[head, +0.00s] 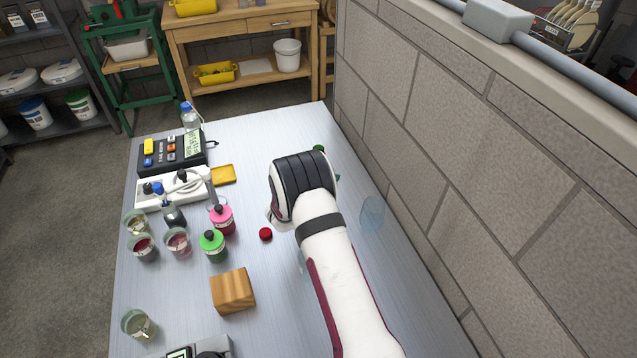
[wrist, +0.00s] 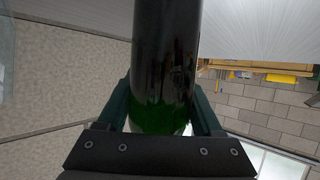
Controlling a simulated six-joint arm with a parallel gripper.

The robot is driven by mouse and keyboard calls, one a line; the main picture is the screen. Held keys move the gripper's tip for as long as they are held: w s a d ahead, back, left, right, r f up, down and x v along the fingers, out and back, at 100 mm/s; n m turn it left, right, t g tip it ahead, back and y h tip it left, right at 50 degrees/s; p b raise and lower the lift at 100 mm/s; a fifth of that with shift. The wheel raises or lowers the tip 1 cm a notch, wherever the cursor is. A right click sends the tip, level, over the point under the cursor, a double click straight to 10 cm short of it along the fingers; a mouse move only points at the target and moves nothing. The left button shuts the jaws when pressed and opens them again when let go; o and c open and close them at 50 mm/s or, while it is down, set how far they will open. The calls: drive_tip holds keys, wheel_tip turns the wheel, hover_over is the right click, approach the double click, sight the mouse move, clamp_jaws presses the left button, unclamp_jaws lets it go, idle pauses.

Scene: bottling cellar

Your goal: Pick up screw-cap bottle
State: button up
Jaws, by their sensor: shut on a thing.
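A dark green glass bottle (wrist: 166,50) fills the middle of the wrist view, its shoulder or neck end out of sight. My gripper (wrist: 162,100) is shut on it, one finger on each side of the glass. In the head view my arm hides the gripper and most of what it holds. Only small green bits (head: 319,149) show past the wrist, and I cannot tell if they are the bottle. Whether the bottle has a screw cap, and whether its base touches the table, I cannot see.
The grey table (head: 290,320) has a wooden block (head: 233,291), a red cap-like disc (head: 265,234), pink (head: 222,220) and green (head: 213,246) bottles, several glass beakers and a meter (head: 178,152) on its left. A clear blue-capped bottle (head: 190,117) stands behind. A block wall (head: 440,170) bounds the right.

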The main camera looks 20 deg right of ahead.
clamp_jaws()
drive_tip(key=shift+r, duration=0.1)
